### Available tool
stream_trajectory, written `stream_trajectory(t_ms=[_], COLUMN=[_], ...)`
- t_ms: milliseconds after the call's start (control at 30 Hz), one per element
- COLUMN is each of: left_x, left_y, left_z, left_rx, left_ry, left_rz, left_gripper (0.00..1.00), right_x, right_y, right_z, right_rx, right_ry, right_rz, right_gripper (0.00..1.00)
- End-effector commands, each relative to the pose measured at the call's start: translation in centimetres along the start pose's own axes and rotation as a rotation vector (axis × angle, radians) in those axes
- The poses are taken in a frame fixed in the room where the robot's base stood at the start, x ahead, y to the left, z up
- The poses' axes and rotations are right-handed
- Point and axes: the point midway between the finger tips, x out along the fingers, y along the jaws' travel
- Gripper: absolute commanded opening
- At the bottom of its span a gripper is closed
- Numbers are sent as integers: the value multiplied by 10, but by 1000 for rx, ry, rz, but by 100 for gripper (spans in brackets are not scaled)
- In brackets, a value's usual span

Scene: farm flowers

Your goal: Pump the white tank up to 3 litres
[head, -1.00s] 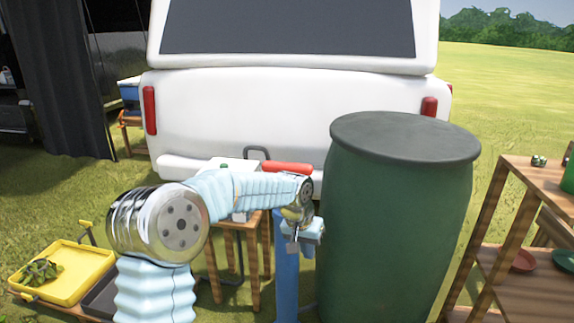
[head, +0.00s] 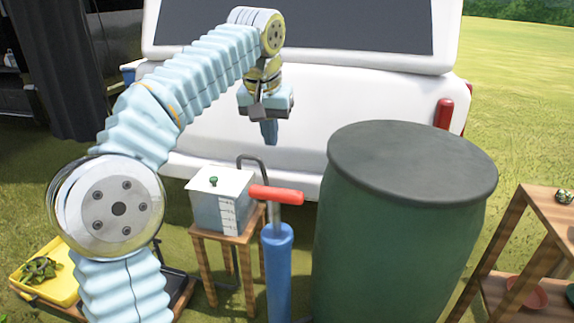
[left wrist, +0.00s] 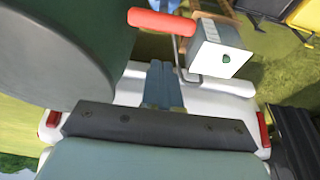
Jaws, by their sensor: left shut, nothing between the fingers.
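The white tank (head: 222,198) stands on a wooden stool, with a scale on its front and a green knob on top; I cannot read its level. It also shows in the left wrist view (left wrist: 210,58). To its right stands a blue pump (head: 277,265) with a red handle (head: 276,194) and a short length of metal rod showing below the handle. The red handle also shows at the top of the left wrist view (left wrist: 160,23). My left gripper (head: 269,138) is shut and empty, above and apart from the handle; its fingers (left wrist: 163,85) show in the wrist view. My right gripper is out of view.
A large green barrel (head: 400,240) with a dark lid stands close to the right of the pump. A white vehicle (head: 330,110) is behind. A grey hose (head: 252,160) rises behind the tank. Wooden shelves (head: 545,210) stand at right, a yellow tray (head: 55,275) at lower left.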

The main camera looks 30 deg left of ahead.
Motion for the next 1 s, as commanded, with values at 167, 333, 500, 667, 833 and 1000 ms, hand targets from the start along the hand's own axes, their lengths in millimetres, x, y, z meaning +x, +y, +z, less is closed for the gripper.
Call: stream_trajectory(t_ms=[167,333,500,667,833,1000], left_x=[-3,-2,5,30,67,102], left_y=[-1,-1,-1,-1,-1,-1], left_z=[0,0,0,1,1,1], left_rx=[-2,-2,-2,-1,-1,-3], left_ry=[1,1,1,-2,-2,-1], left_rz=[0,0,-1,-2,-2,-1], left_gripper=[0,0,0,0,0,0], right_x=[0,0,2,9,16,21], right_y=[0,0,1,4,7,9], right_z=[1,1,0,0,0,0], right_rx=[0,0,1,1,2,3], right_ry=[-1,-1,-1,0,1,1], right_rz=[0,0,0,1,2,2], right_gripper=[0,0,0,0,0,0])
